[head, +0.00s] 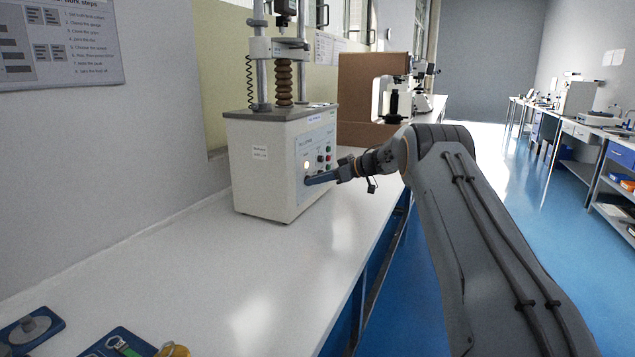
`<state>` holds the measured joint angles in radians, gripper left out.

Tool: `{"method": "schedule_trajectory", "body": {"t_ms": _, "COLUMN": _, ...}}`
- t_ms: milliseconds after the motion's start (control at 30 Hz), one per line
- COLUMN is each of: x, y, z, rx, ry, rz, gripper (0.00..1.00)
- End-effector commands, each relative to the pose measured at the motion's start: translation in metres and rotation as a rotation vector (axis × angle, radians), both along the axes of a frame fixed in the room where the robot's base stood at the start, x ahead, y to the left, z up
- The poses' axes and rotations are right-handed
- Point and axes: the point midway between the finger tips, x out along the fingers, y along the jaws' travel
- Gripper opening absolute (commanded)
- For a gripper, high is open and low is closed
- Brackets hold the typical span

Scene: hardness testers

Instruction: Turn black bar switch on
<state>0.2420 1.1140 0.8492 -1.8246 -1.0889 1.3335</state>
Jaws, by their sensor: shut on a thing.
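The hardness tester (262,170) stands on the white bench, a pale box with a column, a brown bellows and a coiled cable on top. Its control panel (312,153) faces right and carries small lights and knobs. My gripper (309,181) reaches in from the right, its fingertips at the lower left part of the panel. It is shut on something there. The fingers hide the black bar switch, so its position cannot be told. A round pale light or knob shows just above the fingertips.
The white bench top (190,262) is clear in front of the tester. Blue tools (118,343) and a yellow item (174,350) lie at its near left end. Blue floor is open on the right.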

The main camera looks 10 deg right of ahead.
Motion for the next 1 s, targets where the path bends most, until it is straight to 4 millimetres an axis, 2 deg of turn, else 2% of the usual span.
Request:
{"method": "schedule_trajectory", "body": {"t_ms": 267, "x": -0.001, "y": 0.000, "z": -0.002, "rx": 0.000, "ry": 0.004, "rz": 0.001, "gripper": 0.06}}
{"method": "schedule_trajectory", "body": {"t_ms": 300, "x": -0.001, "y": 0.000, "z": -0.002, "rx": 0.000, "ry": 0.004, "rz": 0.001, "gripper": 0.31}}
{"method": "schedule_trajectory", "body": {"t_ms": 400, "x": -0.001, "y": 0.000, "z": -0.002, "rx": 0.000, "ry": 0.003, "rz": 0.001, "gripper": 0.47}}
{"method": "schedule_trajectory", "body": {"t_ms": 733, "x": -0.002, "y": -0.002, "z": 0.000, "rx": 0.001, "ry": 0.001, "rz": 0.000, "gripper": 0.47}}
{"method": "schedule_trajectory", "body": {"t_ms": 1000, "x": -0.022, "y": -0.031, "z": 0.015, "rx": 0.001, "ry": 0.001, "rz": -0.003, "gripper": 0.47}}
